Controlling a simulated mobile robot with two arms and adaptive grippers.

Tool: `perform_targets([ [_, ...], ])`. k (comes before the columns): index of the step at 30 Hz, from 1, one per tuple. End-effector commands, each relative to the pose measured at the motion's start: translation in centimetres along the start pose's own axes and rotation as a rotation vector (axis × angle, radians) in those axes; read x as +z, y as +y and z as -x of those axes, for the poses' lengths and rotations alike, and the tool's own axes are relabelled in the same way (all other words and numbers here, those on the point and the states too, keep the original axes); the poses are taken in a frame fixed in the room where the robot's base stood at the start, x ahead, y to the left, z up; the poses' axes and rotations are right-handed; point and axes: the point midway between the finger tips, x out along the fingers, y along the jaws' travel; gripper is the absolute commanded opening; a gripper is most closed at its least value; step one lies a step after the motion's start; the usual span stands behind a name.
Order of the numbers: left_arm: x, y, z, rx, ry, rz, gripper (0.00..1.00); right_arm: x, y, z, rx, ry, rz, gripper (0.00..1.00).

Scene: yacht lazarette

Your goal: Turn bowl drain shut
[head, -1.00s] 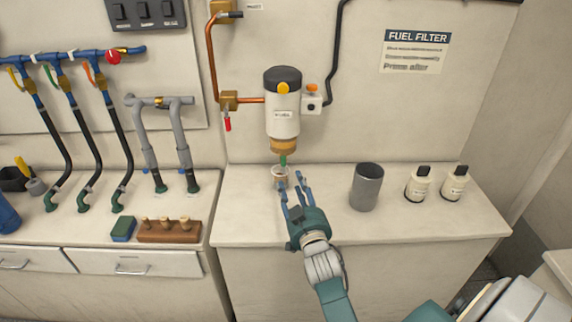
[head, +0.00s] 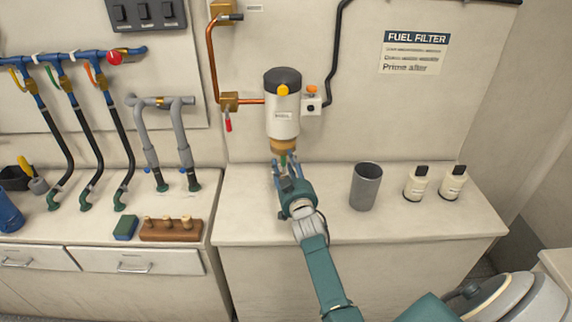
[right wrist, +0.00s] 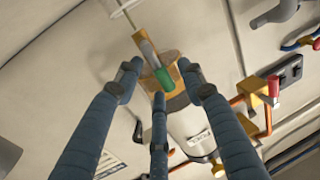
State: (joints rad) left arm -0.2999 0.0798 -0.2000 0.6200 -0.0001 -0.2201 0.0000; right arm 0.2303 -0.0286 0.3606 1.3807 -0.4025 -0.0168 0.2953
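The fuel filter (head: 282,115) hangs on the wall, a white canister with a black cap and an amber bowl (head: 284,145) at its bottom. The bowl drain, a green piece, sits under the bowl and shows in the right wrist view (right wrist: 165,78). My right gripper (head: 283,168) is just below the bowl with its fingers pointing up at the drain. My left gripper is not in view.
A grey cup (head: 366,188) and two white bottles (head: 416,184) stand to the right on the counter (head: 400,222). A red-handled valve (head: 228,122) is left of the filter. Wooden plugs (head: 170,230) and a sponge (head: 125,227) lie on the left counter.

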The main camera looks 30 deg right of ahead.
Motion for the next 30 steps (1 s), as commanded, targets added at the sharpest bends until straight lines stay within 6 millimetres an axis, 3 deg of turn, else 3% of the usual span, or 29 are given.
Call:
perform_targets([
  [2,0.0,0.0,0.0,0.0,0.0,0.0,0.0,0.0,0.0,0.0,0.0,0.0,0.0,0.4],
  [8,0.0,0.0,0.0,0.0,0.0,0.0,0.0,0.0,0.0,0.0,0.0,0.0,0.0,0.02],
  [9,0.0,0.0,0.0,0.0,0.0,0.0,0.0,0.0,0.0,0.0,0.0,0.0,0.0,0.0],
  [20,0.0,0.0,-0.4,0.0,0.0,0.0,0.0,0.3,0.2,0.1,0.001,0.007,-0.045,0.0],
  [30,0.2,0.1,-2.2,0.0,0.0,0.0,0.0,0.9,1.1,0.3,0.002,0.053,-0.275,0.0],
])
